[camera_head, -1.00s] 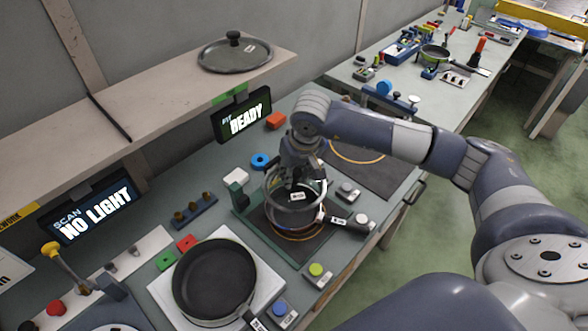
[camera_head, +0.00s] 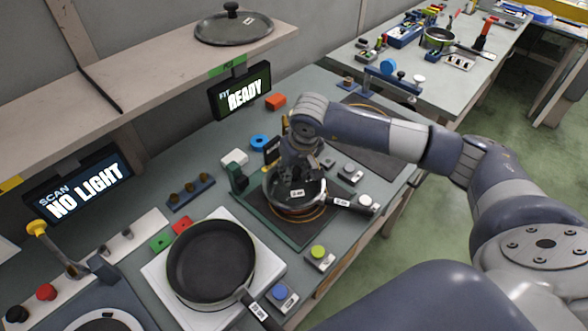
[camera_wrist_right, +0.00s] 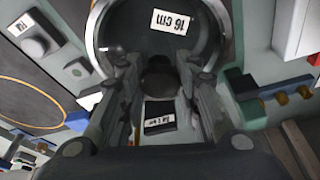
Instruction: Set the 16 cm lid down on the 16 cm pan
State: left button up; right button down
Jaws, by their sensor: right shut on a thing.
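The 16 cm lid (camera_head: 284,188) is clear glass with a steel rim. Its "16 cm" label (camera_wrist_right: 168,22) shows in the right wrist view. My right gripper (camera_head: 302,172) is shut on the lid's dark knob (camera_wrist_right: 158,80), with a finger on either side. The lid is over the 16 cm pan (camera_head: 290,211), whose labelled dark handle (camera_head: 343,203) points right. The lid looks level and down at the pan's rim; I cannot tell whether it rests fully seated. The gripper hides the lid's far part. My left gripper is not in view.
A larger open pan (camera_head: 208,262) stands on a white plate (camera_head: 160,266) at front left. A dark metal lid (camera_head: 233,30) lies on the shelf (camera_head: 150,72). A green block (camera_head: 237,178) stands beside the pan's dark mat (camera_head: 294,234). Button boxes line the front edge.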

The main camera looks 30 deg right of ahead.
jog(key=shift+r, duration=0.1)
dwell(0.4)
jog(key=shift+s+b, duration=0.1)
jog(key=shift+b, duration=0.2)
dwell(0.4)
jog(key=shift+f+b, duration=0.55)
jog(key=shift+b, duration=0.9)
dwell(1.3)
dwell(0.4)
jog(key=c, duration=1.1)
grip_release()
jog(key=v, duration=1.2)
